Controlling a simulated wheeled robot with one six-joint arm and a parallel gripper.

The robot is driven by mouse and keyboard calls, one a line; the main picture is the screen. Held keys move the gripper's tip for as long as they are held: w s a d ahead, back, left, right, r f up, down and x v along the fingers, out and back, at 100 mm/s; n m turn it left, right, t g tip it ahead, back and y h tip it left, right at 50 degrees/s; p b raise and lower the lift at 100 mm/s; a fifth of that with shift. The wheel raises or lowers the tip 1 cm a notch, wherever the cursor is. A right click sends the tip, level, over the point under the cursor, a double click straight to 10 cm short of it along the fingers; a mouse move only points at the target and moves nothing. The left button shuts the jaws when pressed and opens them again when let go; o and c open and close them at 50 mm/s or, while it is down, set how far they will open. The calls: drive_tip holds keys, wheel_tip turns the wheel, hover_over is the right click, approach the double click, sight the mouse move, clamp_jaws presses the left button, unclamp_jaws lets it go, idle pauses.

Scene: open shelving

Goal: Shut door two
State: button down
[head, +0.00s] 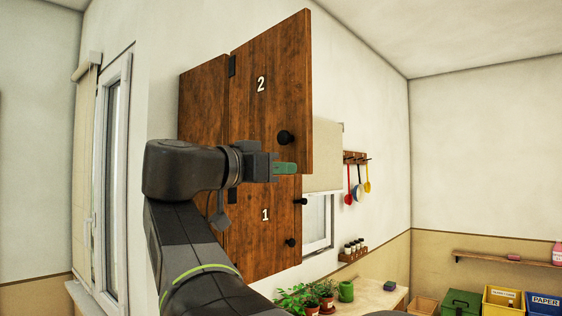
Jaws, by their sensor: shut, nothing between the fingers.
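Door two (271,90) is a dark brown wooden cabinet door marked "2", at the upper middle of the head view. It stands swung open, with its free edge on the right, a hinge on its left side and a round black knob (286,137) near its lower right. My gripper (288,168), with green fingertips, is shut and empty. In the picture it overlaps the door's lower edge, just below the knob; I cannot tell whether it touches the door.
Door one (255,232), marked "1", is below door two, partly behind my arm. Utensils hang from a wall rack (355,158) at right. Potted plants (312,294) stand on a counter (375,296) below. A window (112,170) is at left.

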sight(305, 168)
drive_tip(key=shift+p+x, duration=0.5)
drive_tip(key=shift+x, duration=0.95)
drive_tip(key=shift+d, duration=0.2)
